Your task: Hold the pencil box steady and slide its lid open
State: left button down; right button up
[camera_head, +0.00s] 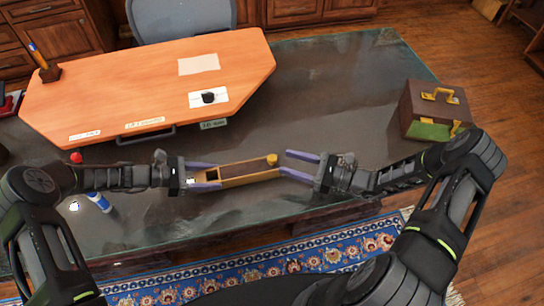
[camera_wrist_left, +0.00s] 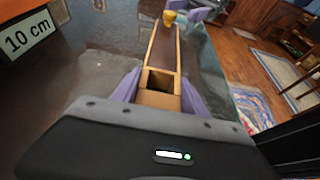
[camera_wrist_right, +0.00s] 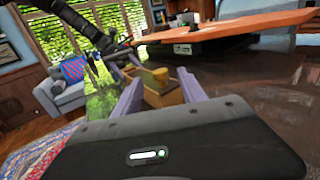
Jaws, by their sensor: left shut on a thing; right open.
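The pencil box (camera_head: 250,179) is a long, narrow tan wooden box above the dark glass table, with a dark brown lid (camera_head: 243,168) and a yellow knob (camera_head: 272,159) at its right end. A dark opening (camera_wrist_left: 159,82) shows near the box's left end, beside the lid. My left gripper (camera_head: 221,175) is shut on the left end of the box, one purple finger along each side. In the right wrist view the knob (camera_wrist_right: 160,76) appears between the open fingers. The box's underside is hidden.
An orange board (camera_head: 150,90) with labels and a black knob lies behind the box. A brown and green case (camera_head: 436,111) with yellow handles stands at the right. A blue-and-white tube (camera_head: 99,202) and a red knob (camera_head: 76,157) are near my left arm.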

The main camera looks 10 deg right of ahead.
aim_at(272, 157)
jog(key=x, duration=0.6)
jog(key=shift+w+a, duration=0.1)
jog(key=shift+a, duration=0.05)
jog(key=shift+c, duration=0.4)
grip_shut()
dwell(0.8)
